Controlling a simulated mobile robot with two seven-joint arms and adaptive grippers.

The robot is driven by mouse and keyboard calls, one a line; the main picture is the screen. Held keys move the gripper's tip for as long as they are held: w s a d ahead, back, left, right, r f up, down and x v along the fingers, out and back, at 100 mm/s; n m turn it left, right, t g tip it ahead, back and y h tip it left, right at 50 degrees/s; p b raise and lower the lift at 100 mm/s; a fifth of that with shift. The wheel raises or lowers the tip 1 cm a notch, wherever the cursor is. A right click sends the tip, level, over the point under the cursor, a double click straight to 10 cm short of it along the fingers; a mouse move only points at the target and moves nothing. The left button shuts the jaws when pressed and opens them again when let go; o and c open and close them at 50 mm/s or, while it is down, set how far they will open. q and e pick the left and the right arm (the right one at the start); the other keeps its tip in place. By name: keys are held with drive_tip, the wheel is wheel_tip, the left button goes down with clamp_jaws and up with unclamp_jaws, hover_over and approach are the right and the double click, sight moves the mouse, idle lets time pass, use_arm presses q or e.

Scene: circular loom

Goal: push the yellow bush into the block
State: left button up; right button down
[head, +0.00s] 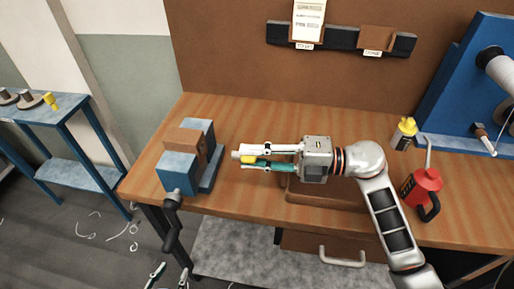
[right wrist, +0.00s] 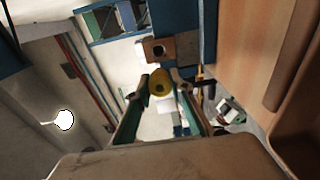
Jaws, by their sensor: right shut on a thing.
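The brown block (head: 184,137) sits between the jaws of a blue vise (head: 178,176) on the bench. In the right wrist view the block (right wrist: 149,47) shows a dark round hole facing me. My right gripper (head: 243,158) is shut on the yellow bush (head: 248,159), to the right of the vise and apart from the block. The bush (right wrist: 159,88) shows end-on between the fingers, below the hole in that picture. My left gripper (head: 170,279) is at the bottom edge of the head view, its fingertips spread apart with nothing seen between them.
The vise handle (head: 171,222) sticks out in front of the bench. A red oil can (head: 422,188) and a yellow-capped bottle (head: 404,133) stand at the right, near a blue machine (head: 462,85). A blue side table (head: 60,110) at the left carries small parts.

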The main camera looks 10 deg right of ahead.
use_arm(q)
drive_tip(key=shift+w+d+f+b, duration=0.15)
drive_tip(key=shift+w+b, duration=0.2)
drive_tip(key=shift+b, duration=0.15)
use_arm(e)
drive_tip(key=shift+m+t, duration=0.3)
drive_tip(key=shift+t, duration=0.2)
drive_tip(key=w+a, duration=0.2)
drive_tip(key=a, duration=0.1)
drive_tip(key=w+a, duration=0.1)
drive_tip(key=a, duration=0.1)
drive_tip(key=shift+f, duration=0.35)
use_arm(q)
drive_tip(key=shift+r+p, duration=0.2)
drive_tip(key=shift+p, duration=0.1)
use_arm(e)
drive_tip(key=shift+w+a, duration=0.1)
drive_tip(key=shift+a, duration=0.25)
use_arm(q)
drive_tip(key=shift+r, duration=0.15)
use_arm(e)
drive_tip(key=shift+w+a, duration=0.1)
drive_tip(key=shift+a, duration=0.25)
use_arm(q)
drive_tip(key=shift+r+p, duration=0.25)
drive_tip(key=shift+p, duration=0.1)
use_arm(e)
drive_tip(key=shift+w+a, duration=0.2)
drive_tip(key=shift+a, duration=0.4)
